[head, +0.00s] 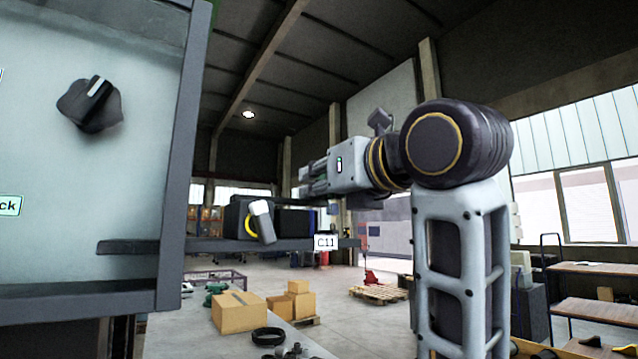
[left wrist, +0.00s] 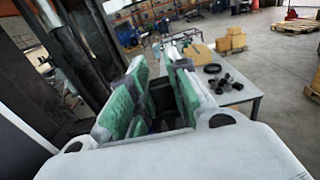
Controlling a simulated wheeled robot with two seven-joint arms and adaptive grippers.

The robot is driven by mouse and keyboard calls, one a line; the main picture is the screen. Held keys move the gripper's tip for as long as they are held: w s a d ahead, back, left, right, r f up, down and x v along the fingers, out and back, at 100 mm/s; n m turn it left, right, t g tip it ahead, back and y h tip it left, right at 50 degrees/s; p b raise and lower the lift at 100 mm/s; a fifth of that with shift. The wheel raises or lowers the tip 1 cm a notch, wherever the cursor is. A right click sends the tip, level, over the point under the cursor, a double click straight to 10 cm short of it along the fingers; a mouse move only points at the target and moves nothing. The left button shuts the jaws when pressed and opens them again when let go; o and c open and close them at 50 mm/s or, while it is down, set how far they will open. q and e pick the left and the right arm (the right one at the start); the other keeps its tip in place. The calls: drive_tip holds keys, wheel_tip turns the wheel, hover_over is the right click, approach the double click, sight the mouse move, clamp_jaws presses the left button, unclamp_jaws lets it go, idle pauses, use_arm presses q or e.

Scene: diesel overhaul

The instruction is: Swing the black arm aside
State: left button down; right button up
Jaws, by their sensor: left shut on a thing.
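A long dark bar, which I take to be the black arm (head: 200,246), runs level across the head view from in front of the grey panel to a white C11 tag. My left gripper (head: 312,180) is above the bar's right half, fingers pointing left and away. In the left wrist view, the green-padded fingers (left wrist: 155,97) are shut on a dark part between them. The contact is mostly hidden, and how that part joins the bar cannot be made out. My right gripper is out of view.
A grey panel (head: 95,160) with a black knob (head: 92,103) fills the left side. A black box (head: 236,217) with a yellow ring shows at the bar. Below, a table holds a cardboard box (head: 238,312) and a black ring (head: 268,336). Open floor lies beyond, with a pallet (head: 378,293).

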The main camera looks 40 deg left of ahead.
use_arm(q)
drive_tip(key=shift+a, duration=0.1)
drive_tip(key=shift+w+a+n+g+y, duration=0.15)
drive_tip(key=shift+a+n+g, duration=0.45)
drive_tip(key=shift+g, duration=0.35)
drive_tip(key=shift+w+a+n+g+y, duration=0.15)
drive_tip(key=shift+a+n+g, duration=0.4)
drive_tip(key=shift+g, duration=0.4)
drive_tip(key=a+n+g+p, duration=0.1)
drive_tip(key=a+n+g, duration=0.1)
drive_tip(key=g, duration=0.1)
drive_tip(key=shift+a, duration=0.15)
drive_tip(key=a+n+g, duration=0.1)
drive_tip(key=g, duration=0.1)
drive_tip(key=a+n+g+h, duration=0.1)
drive_tip(key=s+a+n+g, duration=0.1)
drive_tip(key=g, duration=0.1)
drive_tip(key=shift+s+a+n+g+h, duration=0.1)
drive_tip(key=shift+a+n+g+h, duration=0.05)
drive_tip(key=shift+n+g+h, duration=0.2)
drive_tip(key=s+a+n+g+h, duration=0.4)
drive_tip(key=s+a+g, duration=0.2)
drive_tip(key=s, duration=0.1)
drive_tip(key=shift+a+n, duration=0.2)
drive_tip(key=shift+n, duration=0.2)
drive_tip(key=shift+f, duration=0.1)
